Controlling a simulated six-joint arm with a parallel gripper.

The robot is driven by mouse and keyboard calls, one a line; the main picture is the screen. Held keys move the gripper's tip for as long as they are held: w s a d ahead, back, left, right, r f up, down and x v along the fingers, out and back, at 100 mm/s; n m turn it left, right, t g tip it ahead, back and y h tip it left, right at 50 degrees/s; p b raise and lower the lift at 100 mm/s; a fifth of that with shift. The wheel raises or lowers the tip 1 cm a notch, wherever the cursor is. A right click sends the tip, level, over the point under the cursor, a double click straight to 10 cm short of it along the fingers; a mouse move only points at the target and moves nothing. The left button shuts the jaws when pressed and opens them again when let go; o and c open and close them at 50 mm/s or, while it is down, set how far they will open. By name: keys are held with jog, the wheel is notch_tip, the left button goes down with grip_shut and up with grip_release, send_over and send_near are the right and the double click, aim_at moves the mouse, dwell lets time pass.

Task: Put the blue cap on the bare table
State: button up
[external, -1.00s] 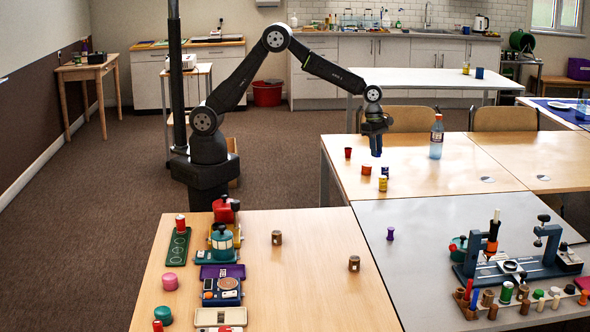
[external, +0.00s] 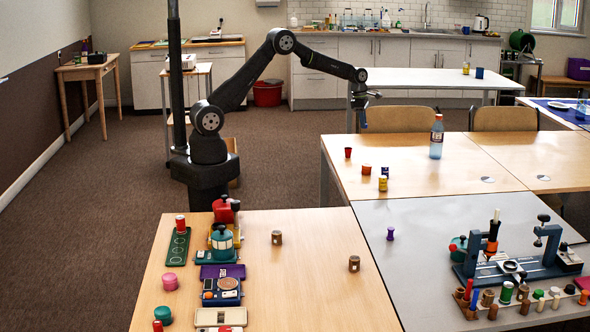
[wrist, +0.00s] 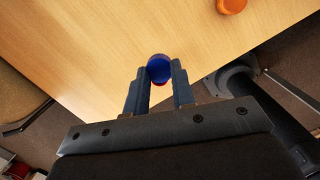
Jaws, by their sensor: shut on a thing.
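The blue cap (wrist: 159,69) is between the tips of my gripper (wrist: 158,80) in the wrist view, with its round top showing. My gripper (external: 363,112) is shut on it, and it shows as a small blue patch (external: 363,125) under the fingers in the external view. The gripper is raised near the far left corner of the wooden table (external: 430,186), with the cap clear of the surface.
A red cup (external: 348,153), an orange-red cap (external: 366,170) and a yellow piece (external: 383,184) stand on that table; a small blue piece (external: 385,171) is behind the yellow one. A water bottle (external: 436,137) stands further right. The table's right part is mostly bare.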

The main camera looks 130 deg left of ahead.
notch_tip(320, 180, down, 4)
jog(key=shift+w+d+f, duration=0.1)
send_over(360, 152)
jog(key=f, duration=0.7)
jog(key=shift+d+f, duration=0.15)
jog(key=shift+d, duration=0.05)
jog(key=shift+f, duration=2)
jog(key=shift+f, duration=0.1)
jog(key=o, duration=0.6)
jog(key=shift+f, duration=0.1)
jog(key=shift+c, duration=0.2)
jog(key=o, duration=0.4)
